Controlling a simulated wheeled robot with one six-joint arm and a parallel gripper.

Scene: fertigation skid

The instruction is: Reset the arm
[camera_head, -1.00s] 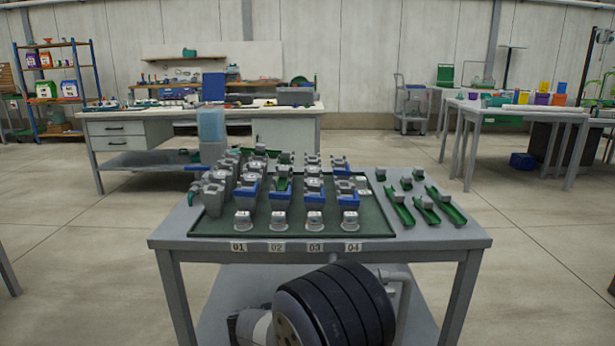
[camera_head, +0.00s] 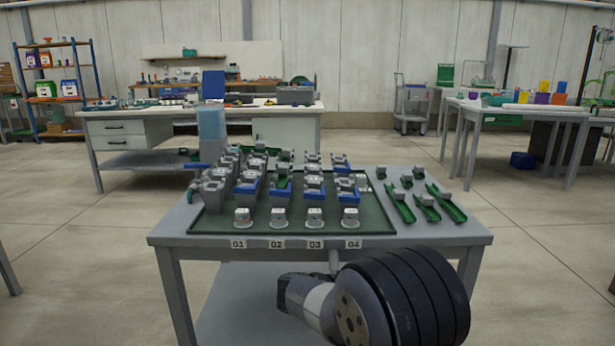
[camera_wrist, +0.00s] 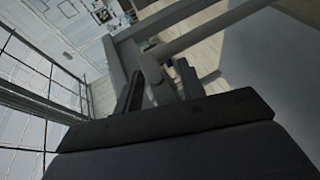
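My gripper (camera_wrist: 161,82) shows in the wrist view with its two dark fingers apart. I see nothing held between them; pale grey bars lie beyond the fingers. In the head view my arm's black ribbed joint and grey link are low in front of the grey table (camera_head: 455,233), right of the middle. The fingers are not visible in the head view.
The table bears a green mat (camera_head: 376,225) with rows of grey and blue fittings, white-capped pieces in front and labels 01 to 04. Green channels (camera_head: 400,204) lie at right. A workbench (camera_head: 120,128) stands behind. Floor is open either side.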

